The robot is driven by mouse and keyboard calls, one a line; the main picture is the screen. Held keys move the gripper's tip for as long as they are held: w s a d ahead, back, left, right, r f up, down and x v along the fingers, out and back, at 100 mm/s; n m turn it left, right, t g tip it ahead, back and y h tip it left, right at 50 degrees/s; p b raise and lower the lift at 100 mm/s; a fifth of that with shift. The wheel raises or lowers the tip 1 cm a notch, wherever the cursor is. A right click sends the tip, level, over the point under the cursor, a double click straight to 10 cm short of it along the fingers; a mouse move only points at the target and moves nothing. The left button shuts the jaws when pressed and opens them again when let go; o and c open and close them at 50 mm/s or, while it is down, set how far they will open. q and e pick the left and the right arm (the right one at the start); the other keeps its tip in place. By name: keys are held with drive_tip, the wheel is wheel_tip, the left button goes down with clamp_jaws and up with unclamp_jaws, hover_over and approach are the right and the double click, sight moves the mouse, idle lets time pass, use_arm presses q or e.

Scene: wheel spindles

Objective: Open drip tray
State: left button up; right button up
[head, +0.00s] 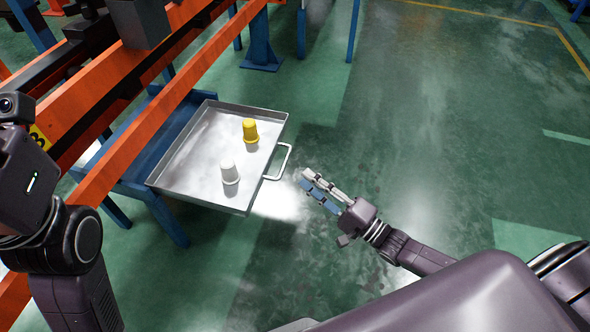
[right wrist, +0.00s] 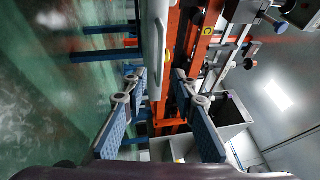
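The drip tray (head: 190,155) is a shallow metal pan jutting out from the blue support under the orange rack. Its pale handle (head: 286,160) sticks out from the right side. The handle also shows in the right wrist view (right wrist: 156,45) as a pale bar, in line with the gap between the fingers. My right gripper (head: 307,180) is open and empty, its fingertips just right of the handle and apart from it. It also shows open in the right wrist view (right wrist: 159,80). My left arm is at the left edge; its fingers are out of frame.
A yellow cup-shaped part (head: 250,130) and a white one (head: 230,171) stand in the tray. The orange rack beams (head: 150,120) and blue legs (head: 260,45) border the tray's left and back. The green floor (head: 440,110) at right is clear.

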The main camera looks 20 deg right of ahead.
drive_tip(key=shift+v, duration=1.6)
drive_tip(key=shift+r, duration=0.1)
